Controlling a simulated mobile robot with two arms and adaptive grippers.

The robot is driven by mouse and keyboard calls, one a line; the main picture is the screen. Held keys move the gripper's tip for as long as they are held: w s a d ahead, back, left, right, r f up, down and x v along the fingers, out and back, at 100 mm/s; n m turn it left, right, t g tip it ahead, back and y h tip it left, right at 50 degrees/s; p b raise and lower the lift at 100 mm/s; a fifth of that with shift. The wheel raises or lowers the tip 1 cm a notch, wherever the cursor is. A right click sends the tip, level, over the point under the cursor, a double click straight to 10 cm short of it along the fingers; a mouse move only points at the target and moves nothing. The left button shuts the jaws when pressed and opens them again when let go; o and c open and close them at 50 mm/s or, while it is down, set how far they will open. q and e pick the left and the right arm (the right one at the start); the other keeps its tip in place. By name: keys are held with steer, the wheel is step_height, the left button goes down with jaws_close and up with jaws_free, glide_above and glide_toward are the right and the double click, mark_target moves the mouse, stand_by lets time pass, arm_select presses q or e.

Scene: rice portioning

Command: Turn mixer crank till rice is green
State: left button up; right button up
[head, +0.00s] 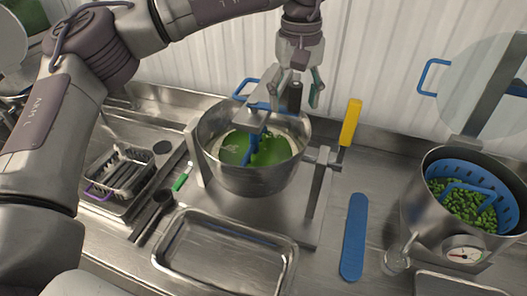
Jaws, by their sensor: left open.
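The mixer bowl (250,180) is a steel pot held in a metal stand in the middle of the head view. Inside it the rice (285,129) looks pale near the edge, with a large bright green area (233,149) in the middle. A blue paddle (256,156) hangs into it from a metal bar across the bowl. The black crank knob (295,97) stands upright above the back right of the bowl. My left gripper (296,92) points down with its fingers open on either side of the knob; contact cannot be told. My right gripper is out of view.
An empty steel tray (170,258) lies in front. A blue spatula (354,237) and a yellow-handled lever (350,122) are right of the bowl. A pot (418,208) with green peas in a blue basket stands far right. A utensil tray (100,207) is at left.

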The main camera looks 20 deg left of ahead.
arm_select(q)
steer(key=shift+f, duration=0.25)
steer(key=shift+r, duration=0.2)
steer(key=shift+r+p, duration=0.3)
steer(key=shift+p, duration=0.05)
steer(key=c, duration=1.1)
